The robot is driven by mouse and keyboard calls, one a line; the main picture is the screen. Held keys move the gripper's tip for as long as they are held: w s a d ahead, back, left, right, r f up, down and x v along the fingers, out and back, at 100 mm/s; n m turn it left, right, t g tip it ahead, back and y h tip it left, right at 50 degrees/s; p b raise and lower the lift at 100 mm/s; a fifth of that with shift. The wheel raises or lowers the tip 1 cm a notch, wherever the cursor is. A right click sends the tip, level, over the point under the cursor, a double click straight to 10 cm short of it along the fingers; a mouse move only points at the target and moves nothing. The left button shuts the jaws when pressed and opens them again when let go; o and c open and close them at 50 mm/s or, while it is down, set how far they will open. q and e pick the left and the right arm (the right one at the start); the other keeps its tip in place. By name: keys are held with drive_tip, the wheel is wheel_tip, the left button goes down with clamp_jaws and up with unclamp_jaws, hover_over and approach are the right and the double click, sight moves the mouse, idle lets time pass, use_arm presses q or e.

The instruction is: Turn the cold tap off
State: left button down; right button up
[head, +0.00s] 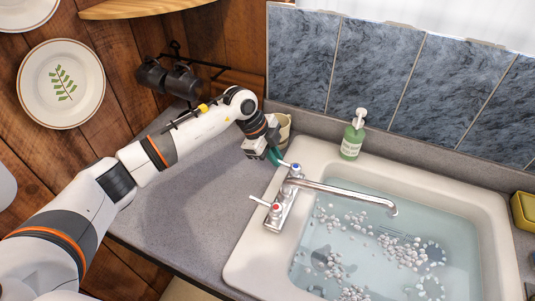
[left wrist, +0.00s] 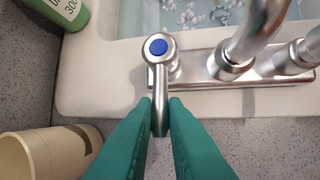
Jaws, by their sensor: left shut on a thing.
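The cold tap (head: 295,168) has a blue cap and a metal lever handle. It stands at the far end of the faucet base (head: 286,196) on the sink's left rim. My left gripper (head: 278,160) is shut on the cold tap's lever. In the left wrist view the two green fingers (left wrist: 160,110) lie on either side of the lever of the cold tap (left wrist: 158,48), which points toward the gripper. The spout (head: 350,196) reaches over the basin. The hot tap (head: 275,210) has a red cap and its lever points left. My right gripper is not in view.
The sink (head: 240,262) holds water with many pale pebble-like bits. A green soap bottle (head: 352,140) stands behind it. A beige cup (head: 284,126) stands close to my left gripper. Dark mugs (head: 170,78) hang on the wall. The counter (head: 205,205) left of the sink is clear.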

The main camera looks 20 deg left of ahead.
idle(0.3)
use_arm(q)
drive_tip(key=c, duration=1.5)
unclamp_jaws()
drive_tip(key=shift+o, duration=0.2)
drive_tip(key=b+v, duration=0.4)
drive_tip(key=v, duration=0.8)
drive_tip(key=shift+s, duration=0.1)
